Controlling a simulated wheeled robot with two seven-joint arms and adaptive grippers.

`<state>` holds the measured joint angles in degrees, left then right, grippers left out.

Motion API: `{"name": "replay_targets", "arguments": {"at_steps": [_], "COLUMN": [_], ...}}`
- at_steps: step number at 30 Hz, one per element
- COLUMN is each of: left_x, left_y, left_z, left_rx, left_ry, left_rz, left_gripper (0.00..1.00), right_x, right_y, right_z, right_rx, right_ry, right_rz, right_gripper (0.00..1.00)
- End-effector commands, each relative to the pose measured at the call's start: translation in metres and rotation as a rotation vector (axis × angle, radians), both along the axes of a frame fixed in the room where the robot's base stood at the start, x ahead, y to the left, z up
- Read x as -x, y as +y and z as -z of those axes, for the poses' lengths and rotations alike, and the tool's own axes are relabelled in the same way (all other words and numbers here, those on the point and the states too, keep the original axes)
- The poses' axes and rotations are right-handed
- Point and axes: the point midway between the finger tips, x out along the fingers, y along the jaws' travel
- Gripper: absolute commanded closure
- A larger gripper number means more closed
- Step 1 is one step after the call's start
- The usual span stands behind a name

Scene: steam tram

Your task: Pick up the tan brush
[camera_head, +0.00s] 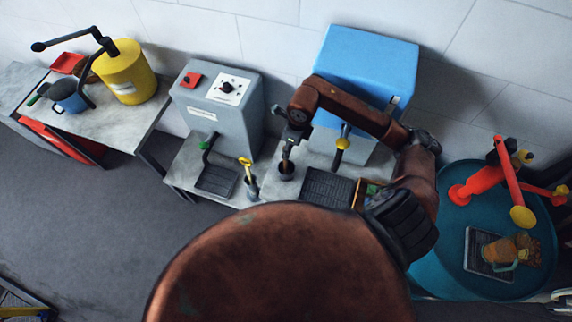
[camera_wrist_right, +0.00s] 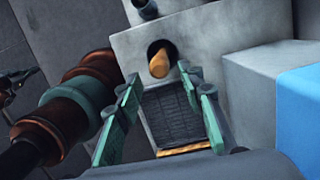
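The tan brush shows as a rounded tan handle end (camera_wrist_right: 158,61) standing in a dark round cup in the right wrist view. In the head view its cup (camera_head: 286,172) sits on the grey counter between the two machines; the brush there is small and partly covered by my gripper. My right gripper (camera_wrist_right: 160,79) has its two teal fingers spread apart, with the handle end showing between and just beyond the tips. I cannot tell whether they touch it. In the head view the right gripper (camera_head: 288,150) is directly over the cup. My left gripper is not in view.
A grey machine (camera_head: 222,105) and a blue machine (camera_head: 365,65) stand behind. A black drip tray (camera_head: 327,188) lies right of the cup, a yellow-handled tool (camera_head: 246,168) left. A teal round table (camera_head: 440,245) with a red lever press (camera_head: 480,182) is at the right.

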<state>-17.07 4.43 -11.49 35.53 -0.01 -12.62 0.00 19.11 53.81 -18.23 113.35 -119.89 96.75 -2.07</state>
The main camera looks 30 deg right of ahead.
Motion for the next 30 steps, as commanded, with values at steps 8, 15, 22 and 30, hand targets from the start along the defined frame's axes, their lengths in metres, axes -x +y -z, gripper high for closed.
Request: {"name": "replay_targets", "arguments": {"at_steps": [8,15,22,30], "left_x": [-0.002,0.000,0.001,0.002], "left_y": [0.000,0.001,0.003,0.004], "left_z": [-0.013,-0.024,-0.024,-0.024], "left_rx": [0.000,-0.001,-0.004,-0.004], "left_ry": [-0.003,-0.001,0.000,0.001], "left_rz": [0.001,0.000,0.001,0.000], "left_gripper": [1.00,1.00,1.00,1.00], "right_x": [-0.004,-0.010,-0.011,-0.011], "right_y": [0.004,0.006,0.006,0.006], "right_z": [0.028,0.061,0.068,0.068], "right_rx": [-0.003,-0.004,-0.001,-0.001], "right_ry": [0.005,0.002,0.001,0.001], "right_rz": [0.000,0.000,-0.001,-0.001], "right_gripper": [0.65,0.65,0.65,0.78]}}
